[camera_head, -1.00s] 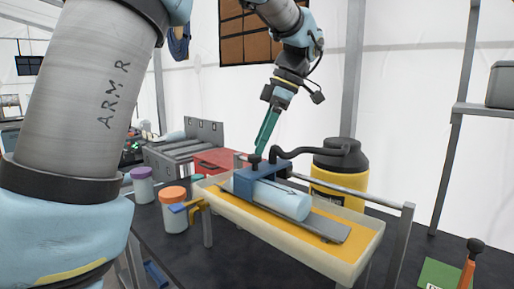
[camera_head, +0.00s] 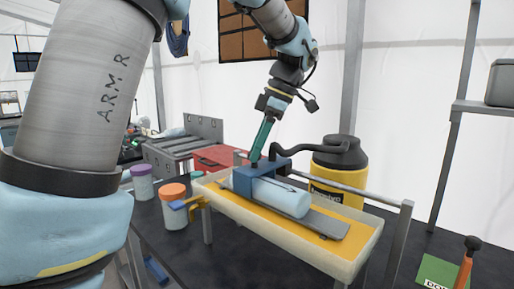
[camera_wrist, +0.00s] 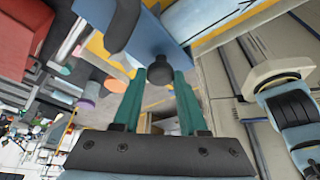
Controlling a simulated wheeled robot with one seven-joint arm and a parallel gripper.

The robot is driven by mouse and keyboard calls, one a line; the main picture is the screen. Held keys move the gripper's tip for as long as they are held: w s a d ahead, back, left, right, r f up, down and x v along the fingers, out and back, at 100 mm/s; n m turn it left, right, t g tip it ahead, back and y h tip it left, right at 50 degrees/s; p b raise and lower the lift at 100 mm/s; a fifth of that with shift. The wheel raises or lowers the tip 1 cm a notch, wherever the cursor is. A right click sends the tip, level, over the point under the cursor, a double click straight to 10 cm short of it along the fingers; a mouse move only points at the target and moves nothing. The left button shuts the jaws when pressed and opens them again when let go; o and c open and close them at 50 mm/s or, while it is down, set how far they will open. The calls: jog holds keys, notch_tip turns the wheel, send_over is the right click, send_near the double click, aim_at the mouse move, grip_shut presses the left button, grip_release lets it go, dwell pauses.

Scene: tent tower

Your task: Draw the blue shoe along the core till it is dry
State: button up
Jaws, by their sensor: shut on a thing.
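The blue shoe (camera_head: 258,186) sits at the left end of the light-blue cylindrical core (camera_head: 285,199), wrapped over it. The core lies on a grey plate in a long cream tray (camera_head: 312,250) with a yellow bed. My gripper (camera_head: 256,157) reaches down from above with teal fingers. In the wrist view the fingers (camera_wrist: 160,74) close on the round black knob (camera_wrist: 160,71) on top of the blue shoe (camera_wrist: 145,35). A black hose leaves the shoe.
A yellow canister with a black top (camera_head: 338,172) stands behind the tray, joined to the hose. An orange-lidded jar (camera_head: 174,207) and a purple-lidded jar (camera_head: 143,184) stand left. A grey rail (camera_head: 368,193) runs along the tray's back.

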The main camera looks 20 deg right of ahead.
grip_shut()
dwell(0.8)
